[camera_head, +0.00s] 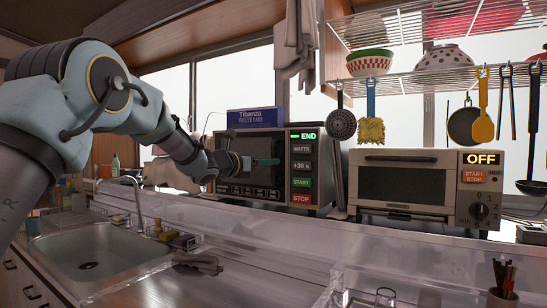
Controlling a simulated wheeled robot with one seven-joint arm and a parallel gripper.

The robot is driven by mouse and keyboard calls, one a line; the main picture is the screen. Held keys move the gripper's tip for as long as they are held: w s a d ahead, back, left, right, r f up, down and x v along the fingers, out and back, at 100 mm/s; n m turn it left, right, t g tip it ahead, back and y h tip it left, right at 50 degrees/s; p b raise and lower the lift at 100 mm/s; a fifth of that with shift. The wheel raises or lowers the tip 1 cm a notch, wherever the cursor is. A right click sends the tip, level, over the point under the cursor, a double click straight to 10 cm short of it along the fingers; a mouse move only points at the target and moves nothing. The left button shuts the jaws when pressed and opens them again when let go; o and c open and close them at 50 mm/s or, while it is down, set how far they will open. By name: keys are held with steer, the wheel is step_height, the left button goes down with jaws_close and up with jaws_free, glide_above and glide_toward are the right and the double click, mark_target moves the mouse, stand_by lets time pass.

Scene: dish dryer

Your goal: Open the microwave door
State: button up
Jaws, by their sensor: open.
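The microwave (309,168) stands on the counter at the centre, with a dark front and a column of buttons on its right side. Its lit display reads END.
A blue box (255,118) lies on top of the microwave. A toaster oven (405,186) showing OFF stands to the right. A sink (95,253) with a faucet (136,203) is at the left. A dark cloth (196,262) lies on the front counter. Utensils hang from the rack (430,82) above.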

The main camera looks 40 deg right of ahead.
mark_target(273, 180)
steer(key=shift+w+d+p, duration=0.1)
steer(key=shift+d+p, duration=0.35)
steer(key=shift+d, duration=1.15)
jaws_close()
